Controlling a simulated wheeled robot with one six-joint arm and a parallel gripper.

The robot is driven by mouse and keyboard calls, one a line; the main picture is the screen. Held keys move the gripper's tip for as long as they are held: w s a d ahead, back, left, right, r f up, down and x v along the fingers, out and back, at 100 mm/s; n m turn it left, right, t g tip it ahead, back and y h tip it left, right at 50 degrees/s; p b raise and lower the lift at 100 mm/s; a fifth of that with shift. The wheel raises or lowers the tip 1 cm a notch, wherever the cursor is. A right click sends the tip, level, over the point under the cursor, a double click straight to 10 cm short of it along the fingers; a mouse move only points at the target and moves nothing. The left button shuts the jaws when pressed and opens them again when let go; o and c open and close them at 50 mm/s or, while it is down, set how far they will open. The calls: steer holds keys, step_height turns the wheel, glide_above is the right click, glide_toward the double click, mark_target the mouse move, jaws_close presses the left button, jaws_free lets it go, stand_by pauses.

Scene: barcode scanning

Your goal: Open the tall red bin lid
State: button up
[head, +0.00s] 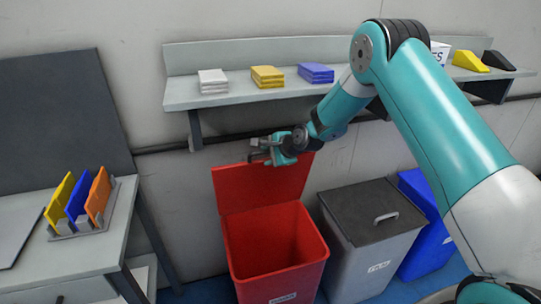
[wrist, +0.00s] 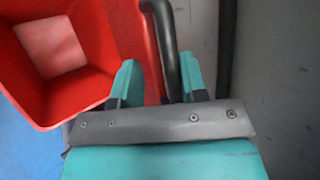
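The tall red bin (head: 290,276) stands with its mouth uncovered. Its red lid (head: 258,188) is raised, standing nearly upright at the back of the bin by the wall. In the wrist view the open bin (wrist: 90,92) is at upper left, and the lid (wrist: 128,35) is a red strip beside it. My gripper (head: 268,152) is at the lid's top edge. Its teal fingers (wrist: 160,78) are apart, with the dark lid handle (wrist: 172,55) between them, closer to the right finger. A gap shows on the left; contact with the right finger is unclear.
A grey bin (head: 365,250) with a shut dark lid and a blue bin (head: 425,245) stand to the right. A wall shelf (head: 230,97) with folded stacks is above. A table (head: 100,255) with a rack of coloured boards is at left.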

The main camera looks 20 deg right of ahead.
steer(key=shift+a, duration=0.15)
steer(key=b+v, duration=0.1)
steer(key=v, duration=1.6)
steer(key=shift+b, duration=0.3)
steer(key=shift+s+r, duration=0.1)
steer(key=shift+r, duration=0.1)
